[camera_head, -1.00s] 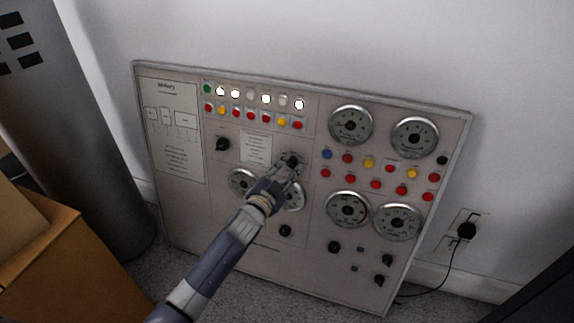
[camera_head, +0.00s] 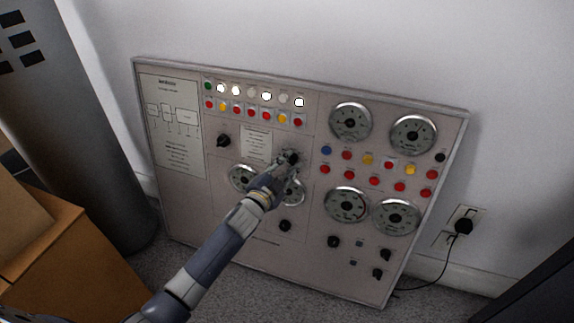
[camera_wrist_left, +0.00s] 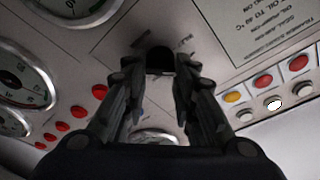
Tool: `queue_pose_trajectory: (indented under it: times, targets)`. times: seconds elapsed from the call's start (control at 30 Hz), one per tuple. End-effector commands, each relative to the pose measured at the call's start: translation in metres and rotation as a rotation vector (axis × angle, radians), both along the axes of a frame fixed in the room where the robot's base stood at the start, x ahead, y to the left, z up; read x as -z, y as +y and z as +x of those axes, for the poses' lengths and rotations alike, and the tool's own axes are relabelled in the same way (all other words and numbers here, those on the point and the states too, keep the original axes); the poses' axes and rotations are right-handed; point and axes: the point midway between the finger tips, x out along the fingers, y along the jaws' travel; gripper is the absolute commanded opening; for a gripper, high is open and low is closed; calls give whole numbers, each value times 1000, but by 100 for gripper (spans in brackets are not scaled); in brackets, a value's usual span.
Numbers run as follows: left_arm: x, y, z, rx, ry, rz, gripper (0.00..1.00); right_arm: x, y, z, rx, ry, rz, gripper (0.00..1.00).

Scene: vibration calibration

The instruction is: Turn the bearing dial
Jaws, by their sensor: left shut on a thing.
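The bearing dial appears to be the small black knob (camera_head: 291,157) on the upper middle of the control panel (camera_head: 232,250). My left gripper (camera_head: 285,163) reaches up to it from below and is shut on it. In the left wrist view the black knob (camera_wrist_left: 160,60) sits between the fingertips of the gripper (camera_wrist_left: 160,75), with a finger on each side. Print on the panel beside the knob is partly hidden and not readable. My right gripper is in neither view.
The panel leans against the white wall (camera_head: 330,35). Round gauges (camera_head: 350,121), coloured buttons (camera_head: 368,159) and other black knobs (camera_head: 223,141) surround the spot. A cardboard box (camera_head: 75,265) and a grey cylinder (camera_head: 75,110) stand at left. A plug (camera_head: 463,226) sits at right.

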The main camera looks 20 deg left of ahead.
Motion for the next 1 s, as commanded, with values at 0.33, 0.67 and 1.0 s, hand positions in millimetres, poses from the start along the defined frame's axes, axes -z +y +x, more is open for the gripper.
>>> queue_pose_trajectory:
  times: [0.33, 0.67, 1.0]
  targets:
    - [0, 0, 0, 1, -1, -1, 46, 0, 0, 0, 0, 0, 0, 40]
    - [1, 2, -9, 0, 2, -1, 46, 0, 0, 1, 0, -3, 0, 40]
    - [-3, 11, -64, 1, 1, 0, 46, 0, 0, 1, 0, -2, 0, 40]
